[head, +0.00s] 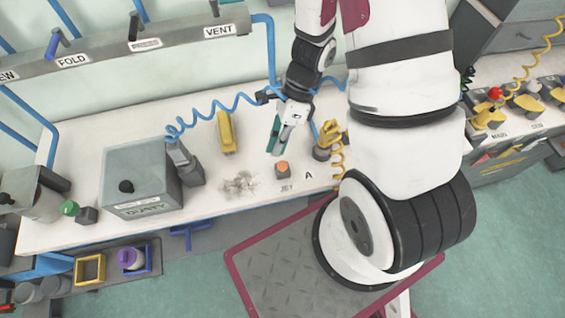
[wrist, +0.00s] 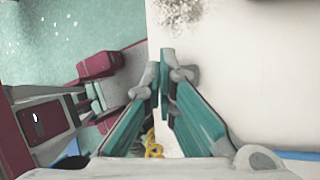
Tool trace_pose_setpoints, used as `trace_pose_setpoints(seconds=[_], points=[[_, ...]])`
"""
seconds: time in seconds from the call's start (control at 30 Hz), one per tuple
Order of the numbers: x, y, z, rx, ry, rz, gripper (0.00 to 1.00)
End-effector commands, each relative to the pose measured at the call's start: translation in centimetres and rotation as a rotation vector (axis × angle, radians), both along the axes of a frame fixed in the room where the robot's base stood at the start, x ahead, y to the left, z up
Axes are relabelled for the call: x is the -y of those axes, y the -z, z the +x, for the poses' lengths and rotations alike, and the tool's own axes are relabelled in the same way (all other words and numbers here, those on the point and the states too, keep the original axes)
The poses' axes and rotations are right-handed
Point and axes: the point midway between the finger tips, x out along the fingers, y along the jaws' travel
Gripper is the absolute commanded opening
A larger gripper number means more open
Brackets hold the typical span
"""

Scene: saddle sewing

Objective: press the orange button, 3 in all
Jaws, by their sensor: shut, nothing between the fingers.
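My gripper (head: 277,151) is shut and empty, pointing down just behind the button in the head view. I cannot tell whether its tips touch the button; a small gap seems to show. In the wrist view my gripper's teal fingers (wrist: 166,72) meet at their grey tips. The button is not visible in the wrist view.
On the white bench (head: 225,195) stand a grey box (head: 140,180), a yellow block (head: 227,132) and a yellow device with a coiled cord (head: 326,140). A grey debris patch (head: 240,183) lies left of the button. A green knob (head: 69,208) is far left.

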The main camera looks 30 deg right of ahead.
Motion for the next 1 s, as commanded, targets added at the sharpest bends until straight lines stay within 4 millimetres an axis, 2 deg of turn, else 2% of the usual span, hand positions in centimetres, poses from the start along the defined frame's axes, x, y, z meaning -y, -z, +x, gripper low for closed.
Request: trace_pose_setpoints(seconds=[0.07,0.23,0.37,0.73,1.0], points=[[0.0,-0.3,0.0,0.002,0.0,0.001,0.0],[0.0,-3.1,-0.1,0.006,0.0,0.002,0.0],[0.0,-3.9,-0.1,0.001,0.0,0.0,0.0],[0.0,-3.3,0.1,-0.001,0.001,0.0,0.0],[0.0,-0.2,0.2,-0.005,0.002,0.002,0.0]])
